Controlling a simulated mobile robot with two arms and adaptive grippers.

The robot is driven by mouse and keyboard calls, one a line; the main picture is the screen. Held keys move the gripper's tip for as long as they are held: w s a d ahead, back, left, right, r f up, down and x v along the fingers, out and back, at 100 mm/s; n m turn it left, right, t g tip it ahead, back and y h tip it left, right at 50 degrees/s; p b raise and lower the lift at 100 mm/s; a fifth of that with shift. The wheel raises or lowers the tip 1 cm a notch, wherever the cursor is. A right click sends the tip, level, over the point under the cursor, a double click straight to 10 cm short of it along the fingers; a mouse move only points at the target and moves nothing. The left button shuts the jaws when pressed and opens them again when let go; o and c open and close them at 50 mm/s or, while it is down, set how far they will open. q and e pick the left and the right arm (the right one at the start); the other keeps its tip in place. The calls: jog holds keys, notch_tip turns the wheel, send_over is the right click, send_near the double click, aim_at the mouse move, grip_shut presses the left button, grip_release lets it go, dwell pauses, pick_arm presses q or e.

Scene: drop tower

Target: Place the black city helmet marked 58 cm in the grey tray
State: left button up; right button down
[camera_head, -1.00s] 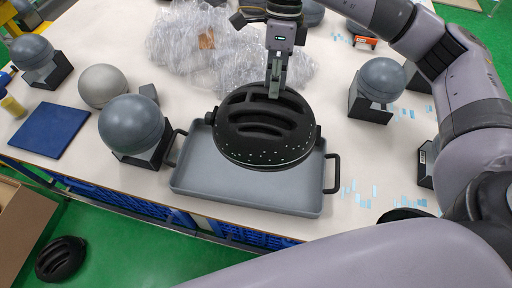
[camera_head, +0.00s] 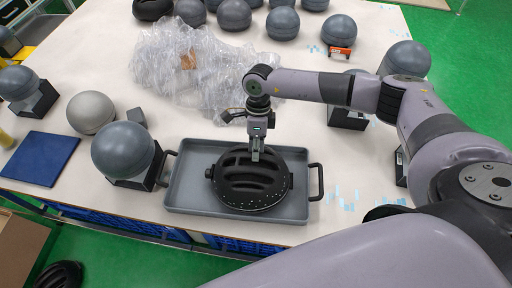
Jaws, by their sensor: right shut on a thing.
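The black helmet (camera_head: 250,186), with long vents and small pale dots along its lower edge, sits inside the grey tray (camera_head: 187,192). I cannot read a size mark on it. My right gripper (camera_head: 256,156) points down at the top rear of the helmet and is shut on it; the fingertips are partly hard to make out against the black shell. The grey tray has black handles at both ends and lies near the table's front edge. My left gripper is not in view.
Grey head forms on black stands, such as one (camera_head: 124,150) left of the tray, stand around. Crumpled clear plastic (camera_head: 185,62) lies behind. A blue mat (camera_head: 40,158) is at left. Another black helmet (camera_head: 60,275) is on the green floor. Pale blue strips lie right of the tray.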

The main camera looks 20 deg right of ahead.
jog(key=shift+w+f, duration=0.1)
jog(key=shift+f, duration=0.45)
jog(key=c, duration=1.4)
grip_release()
jog(key=shift+r, duration=0.25)
jog(key=b+v, duration=0.5)
jog(key=v, duration=0.6)
jog(key=shift+d+r, duration=0.1)
jog(key=shift+r, duration=0.3)
